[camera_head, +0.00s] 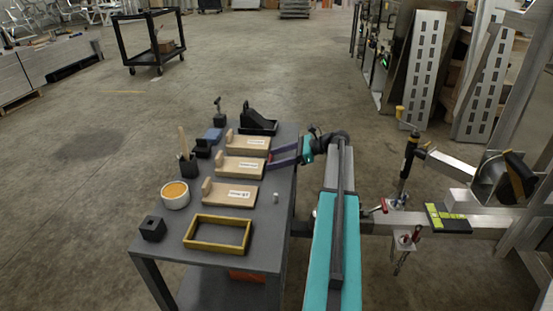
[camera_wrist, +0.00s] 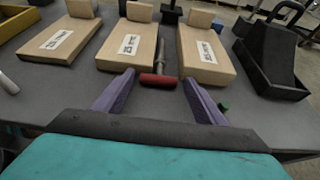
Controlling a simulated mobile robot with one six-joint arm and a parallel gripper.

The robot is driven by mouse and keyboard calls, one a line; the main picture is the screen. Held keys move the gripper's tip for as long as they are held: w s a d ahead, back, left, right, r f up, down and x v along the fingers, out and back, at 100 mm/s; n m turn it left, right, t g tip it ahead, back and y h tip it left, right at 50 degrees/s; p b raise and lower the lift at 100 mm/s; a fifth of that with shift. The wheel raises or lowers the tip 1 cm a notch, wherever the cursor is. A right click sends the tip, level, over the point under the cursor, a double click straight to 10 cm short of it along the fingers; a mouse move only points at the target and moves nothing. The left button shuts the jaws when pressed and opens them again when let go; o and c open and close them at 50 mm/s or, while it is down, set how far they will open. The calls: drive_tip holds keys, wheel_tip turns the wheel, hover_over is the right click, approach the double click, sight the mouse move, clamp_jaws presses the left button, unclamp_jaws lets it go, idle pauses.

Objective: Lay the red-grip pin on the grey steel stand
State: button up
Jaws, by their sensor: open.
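The red-grip pin (camera_wrist: 160,80) lies in the gap between two wooden blocks in the wrist view. Its red grip is nearest me and its metal shaft points away. My gripper (camera_wrist: 159,77) is open, with one purple finger on each side of the red grip, apart from it. In the head view my gripper (camera_head: 270,158) reaches over the right edge of a dark grey table (camera_head: 262,225). This legged table is the only thing under the pin that looks like a grey stand. The pin is hard to make out in the head view.
Three labelled wooden blocks (camera_head: 230,195) stand on the table. A yellow frame (camera_head: 217,247), an orange-filled pot (camera_head: 175,193) and a black tray (camera_head: 260,124) stand around them. A small pale cylinder (camera_head: 276,198) is near the right edge. The trailer beam (camera_head: 405,222) with clamps is at right.

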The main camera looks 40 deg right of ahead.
drive_tip(key=shift+s+a+f, duration=0.1)
drive_tip(key=shift+a+f, duration=0.3)
drive_tip(key=shift+f, duration=0.15)
drive_tip(key=shift+r+b, duration=0.2)
drive_tip(key=shift+b, duration=0.3)
drive_tip(key=r+p+v, duration=0.1)
drive_tip(key=p+v, duration=0.2)
drive_tip(key=v, duration=0.9)
drive_tip(key=shift+d, duration=0.35)
drive_tip(key=shift+w+r, duration=0.2)
drive_tip(key=shift+r, duration=0.05)
